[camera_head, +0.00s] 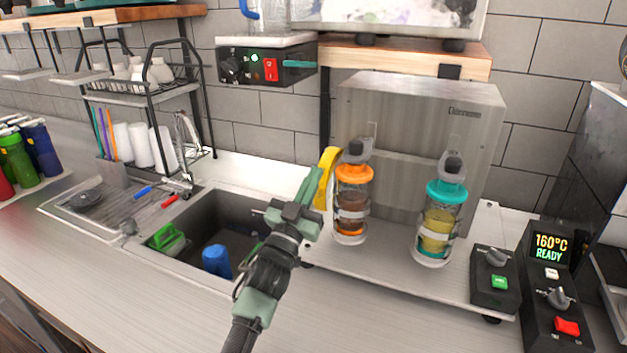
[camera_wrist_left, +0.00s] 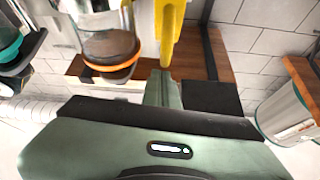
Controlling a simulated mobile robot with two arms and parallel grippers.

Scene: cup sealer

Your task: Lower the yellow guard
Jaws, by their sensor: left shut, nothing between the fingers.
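The yellow guard (camera_head: 327,178) is a curved upright piece at the left side of the steel sealing machine (camera_head: 420,110), beside the orange-lidded cup (camera_head: 353,205). My left gripper (camera_head: 312,180) is shut and empty, its green fingers pointing up just left of the guard. In the left wrist view, the guard (camera_wrist_left: 170,28) lies right ahead of the closed fingertips (camera_wrist_left: 162,75); they look very close, but I cannot tell if they touch. The teal-lidded cup (camera_head: 440,222) stands farther right under the machine. My right gripper is not in view.
A sink (camera_head: 215,235) with a blue cup lies left of and below my left arm. A dish rack (camera_head: 150,110) stands behind it. Control boxes (camera_head: 548,285) stand at the right. A shelf with a switch box (camera_head: 268,65) hangs above. The front counter is clear.

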